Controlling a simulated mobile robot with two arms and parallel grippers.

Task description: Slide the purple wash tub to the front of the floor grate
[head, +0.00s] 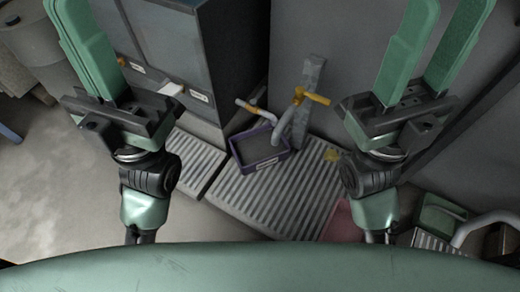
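The purple wash tub (238,161) is a shallow rectangular tub with a purple rim and a grey inside. It sits on the back left part of the slatted floor grate (268,202), below a pipe with a yellow handle. My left gripper (68,8) is at the upper left, its green fingers close together with nothing visible between them. My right gripper (450,15) is at the upper right, its green fingers spread apart and empty. Both grippers are well apart from the tub.
A grey pipe with a yellow handle (312,97) stands behind the tub. Dark cabinets (172,45) are at the back left. A second grate (190,165) lies left of the main one. A pinkish item (342,220) and a green container (440,215) are at the right. Bare floor is at left.

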